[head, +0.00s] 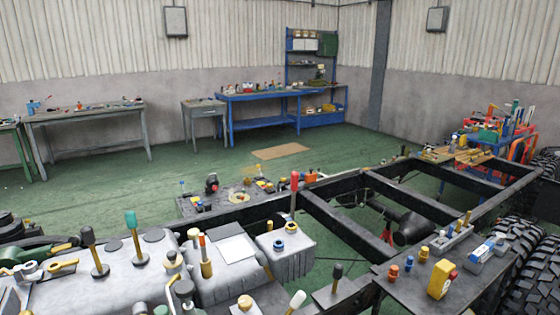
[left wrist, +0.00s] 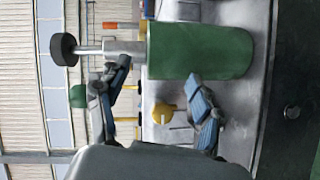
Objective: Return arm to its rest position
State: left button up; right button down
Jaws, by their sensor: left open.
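My left gripper (left wrist: 157,74) shows in the left wrist view, its two blue-padded fingers spread apart with nothing clamped between them. A green cylinder (left wrist: 200,52) with a grey shaft and a black round end (left wrist: 64,49) lies across the picture just past the fingertips. I cannot tell whether a fingertip touches it. A yellow knob (left wrist: 164,114) shows in the gap between the fingers, farther off. I cannot make out either gripper in the head view. My right gripper is not in view.
A grey block-covered surface (head: 120,265) with upright handled tools fills the front left. The black chassis frame (head: 345,228) runs to the right, with big tires (head: 520,245) beside it. Workbenches (head: 90,113) stand along the walls. The green floor (head: 180,165) between is mostly clear.

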pick_arm(q)
jog(key=s+d+f+m+g+h, duration=0.35)
jog(key=s+d+m+g, duration=0.35)
jog(key=s+m, duration=0.45)
jog(key=s+a+m+g+y, duration=0.1)
jog(key=s+a+m+g, duration=0.15)
jog(key=s, duration=0.45)
jog(key=s+a+m+g+y, duration=0.1)
jog(key=s+m+g, duration=0.3)
jog(key=s, duration=0.3)
notch_tip(320, 180, down, 26)
jog(key=s+g, duration=0.1)
jog(key=s, duration=0.2)
jog(key=s+a+f+g, duration=0.1)
jog(key=s+a+f, duration=0.2)
jog(key=s+f, duration=1.3)
jog(key=shift+s+a+y, duration=0.2)
jog(key=shift+y, duration=0.15)
jog(key=shift+c, duration=0.3)
